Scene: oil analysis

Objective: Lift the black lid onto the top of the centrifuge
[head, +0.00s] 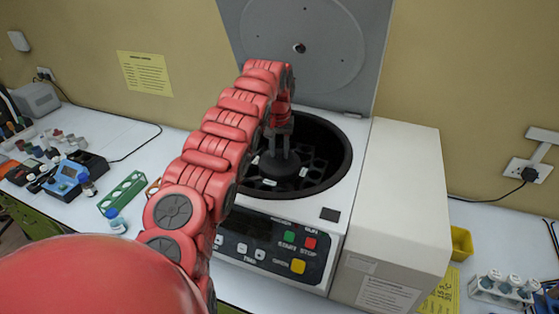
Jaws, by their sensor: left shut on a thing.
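The white centrifuge (405,165) stands on the bench with its grey hinged cover raised at the back. Its round dark chamber (343,160) is open at the top. The black lid (281,167) is a dark disc with a raised middle, low inside the chamber's left half. My left gripper (284,150) reaches down into the chamber from above, its fingers shut on the knob of the black lid. My left arm hides the chamber's left edge. I cannot tell whether the lid touches the rotor below. My right gripper is not in view.
A green tube rack (122,193) and a blue device (66,180) stand on the bench to the left. A yellow bin (461,243) and a rack with white-capped tubes (503,287) are at the right. The raised grey cover (340,60) stands close behind my gripper.

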